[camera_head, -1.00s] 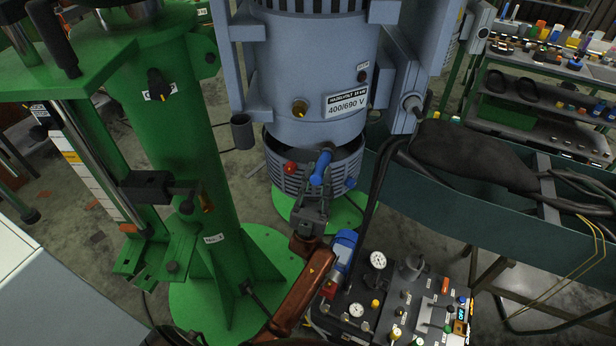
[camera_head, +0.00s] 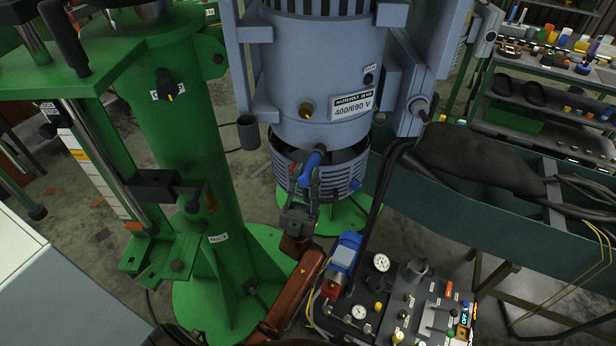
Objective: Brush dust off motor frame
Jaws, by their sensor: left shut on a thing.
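The motor frame (camera_head: 309,85) is a tall blue-grey cylinder with a label reading 400/690 V. Its slatted lower ring (camera_head: 343,176) shows below it. My left gripper (camera_head: 313,180), at the end of a brown-orange arm from the bottom, is in front of this ring. It is shut on a blue-handled tool (camera_head: 313,160), likely the brush. The handle tilts up to the right, over the opening between ring and cylinder. Bristles and dust cannot be made out, and I cannot tell whether the tool touches the frame. My right gripper is not in view.
A green column (camera_head: 184,150) stands at the left. A control panel with gauges (camera_head: 395,305) and a small blue motor (camera_head: 345,252) are at the lower right. A dark teal trough (camera_head: 395,190) with cables lies to the right. A shelf of parts (camera_head: 540,95) stands behind.

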